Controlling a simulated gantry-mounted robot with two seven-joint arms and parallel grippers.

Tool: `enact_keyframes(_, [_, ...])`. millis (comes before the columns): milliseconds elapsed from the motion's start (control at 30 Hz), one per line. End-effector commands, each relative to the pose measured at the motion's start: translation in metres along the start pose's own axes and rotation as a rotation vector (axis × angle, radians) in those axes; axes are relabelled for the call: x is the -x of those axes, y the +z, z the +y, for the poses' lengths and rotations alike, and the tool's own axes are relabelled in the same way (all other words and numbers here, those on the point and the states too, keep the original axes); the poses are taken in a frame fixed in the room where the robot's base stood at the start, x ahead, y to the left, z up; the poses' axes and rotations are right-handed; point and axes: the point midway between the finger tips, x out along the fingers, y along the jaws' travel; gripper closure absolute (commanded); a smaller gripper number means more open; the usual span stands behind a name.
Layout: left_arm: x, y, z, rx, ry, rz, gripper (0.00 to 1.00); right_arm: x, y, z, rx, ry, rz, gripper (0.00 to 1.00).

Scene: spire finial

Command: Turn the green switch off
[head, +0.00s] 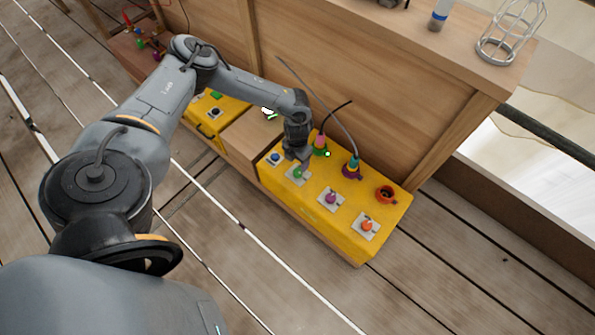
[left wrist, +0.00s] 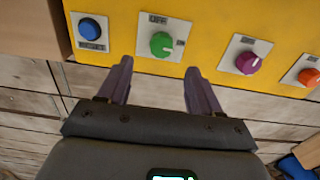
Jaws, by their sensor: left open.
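The green switch (left wrist: 162,44) is a round knob on a grey plate on the front of the yellow box (head: 335,190). "OFF" is printed at the top of its plate and another label sits to its right. A pale pointer mark on the knob seems to face right. In the head view the green knob (head: 298,173) shows just below my left gripper (head: 297,155). In the left wrist view my left gripper (left wrist: 155,85) is open and empty, its two fingers pointing toward the panel on either side of the green knob, apart from it. My right gripper is not in view.
A blue button (left wrist: 90,29) is left of the green switch; a purple knob (left wrist: 247,62) and an orange knob (left wrist: 309,77) are to its right. A wooden cabinet stands behind.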

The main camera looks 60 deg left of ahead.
Motion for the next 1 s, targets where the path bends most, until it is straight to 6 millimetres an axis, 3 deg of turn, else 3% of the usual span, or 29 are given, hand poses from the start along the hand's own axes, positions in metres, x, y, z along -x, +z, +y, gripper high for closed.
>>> enact_keyframes(100, [-0.027, 0.000, -0.001, -0.002, 0.000, 0.001, 0.36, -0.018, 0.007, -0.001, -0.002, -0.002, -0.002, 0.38])
enact_keyframes(400, [-0.067, 0.000, -0.001, -0.001, -0.001, 0.000, 0.36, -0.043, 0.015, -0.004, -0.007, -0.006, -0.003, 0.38])
enact_keyframes(600, [-0.077, 0.000, -0.001, -0.001, -0.002, 0.000, 0.36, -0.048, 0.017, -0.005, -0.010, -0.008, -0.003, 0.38])
enact_keyframes(933, [-0.078, 0.000, -0.001, -0.001, -0.002, 0.000, 0.36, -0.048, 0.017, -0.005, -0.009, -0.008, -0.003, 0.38])
enact_keyframes(1000, [-0.078, 0.000, -0.001, -0.001, -0.002, 0.000, 0.46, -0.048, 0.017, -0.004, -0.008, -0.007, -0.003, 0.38])
